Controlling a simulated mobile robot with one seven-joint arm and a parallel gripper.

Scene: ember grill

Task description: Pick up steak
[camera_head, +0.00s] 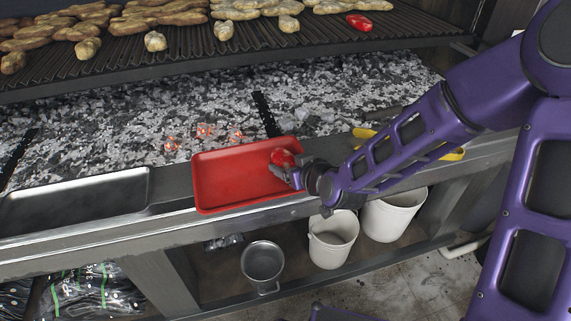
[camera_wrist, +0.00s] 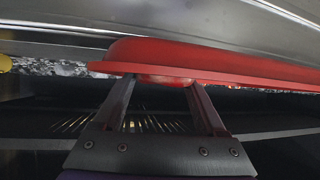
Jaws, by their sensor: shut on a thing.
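A red steak (camera_head: 283,157) is at my gripper's tip (camera_head: 291,171), over the right end of the red tray (camera_head: 222,174). My gripper is shut on it. I cannot tell whether the steak touches the tray floor. In the wrist view my two fingers (camera_wrist: 163,82) reach up to a small red patch of the steak (camera_wrist: 165,78), with the tray's red rim (camera_wrist: 250,80) close behind. Most of the steak is hidden there. Another red piece (camera_head: 359,21) lies on the grill grate at the top right.
The ridged grill grate (camera_head: 250,45) holds several browned pieces above grey coals (camera_head: 110,115). A metal tray (camera_head: 75,200) sits left on the ledge. White buckets (camera_head: 333,240) and a metal pot (camera_head: 262,262) stand below. A yellow item (camera_head: 452,155) lies behind my arm.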

